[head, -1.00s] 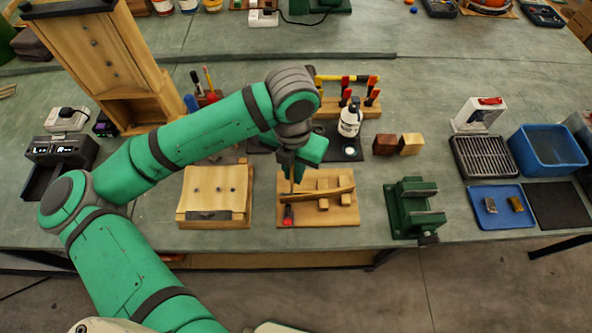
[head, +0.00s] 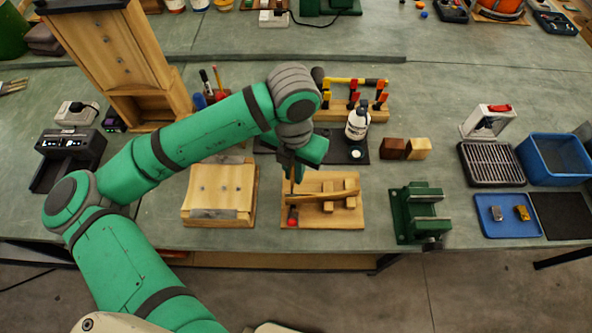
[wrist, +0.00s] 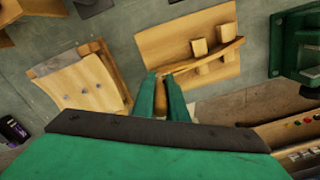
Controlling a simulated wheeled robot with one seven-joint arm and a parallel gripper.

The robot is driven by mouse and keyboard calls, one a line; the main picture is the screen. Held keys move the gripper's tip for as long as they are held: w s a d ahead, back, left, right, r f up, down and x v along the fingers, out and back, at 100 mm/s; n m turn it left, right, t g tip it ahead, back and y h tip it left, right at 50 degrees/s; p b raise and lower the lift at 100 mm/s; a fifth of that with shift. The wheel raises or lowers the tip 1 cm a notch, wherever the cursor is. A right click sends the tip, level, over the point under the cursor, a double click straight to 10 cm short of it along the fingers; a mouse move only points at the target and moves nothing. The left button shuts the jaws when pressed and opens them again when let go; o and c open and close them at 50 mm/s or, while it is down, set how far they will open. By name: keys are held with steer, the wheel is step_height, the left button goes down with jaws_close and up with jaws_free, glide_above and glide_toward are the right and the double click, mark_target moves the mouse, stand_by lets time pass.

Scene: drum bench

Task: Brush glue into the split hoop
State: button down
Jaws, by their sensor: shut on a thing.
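The split hoop (head: 325,196) is a thin curved wooden strip on a wooden board (head: 350,218) with small blocks; it also shows in the wrist view (wrist: 212,55). My gripper (head: 293,172) is over the board's left part, at the hoop's left end. In the wrist view my gripper (wrist: 160,80) is shut on a slim wooden-handled tool, seemingly the brush (wrist: 160,100). Its tip is hidden, so I cannot tell if it touches the hoop. A white bottle with a dark label, perhaps glue (head: 357,124), stands behind the board on a dark mat.
A wooden fixture with a curved top (head: 218,190) is left of the board. A green vise (head: 417,212) is to the right. A clamp rack (head: 340,110) is behind.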

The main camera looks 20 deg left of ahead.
steer(key=shift+a, duration=0.8)
steer(key=shift+r, duration=0.1)
stand_by(0.3)
steer(key=shift+r, duration=2.85)
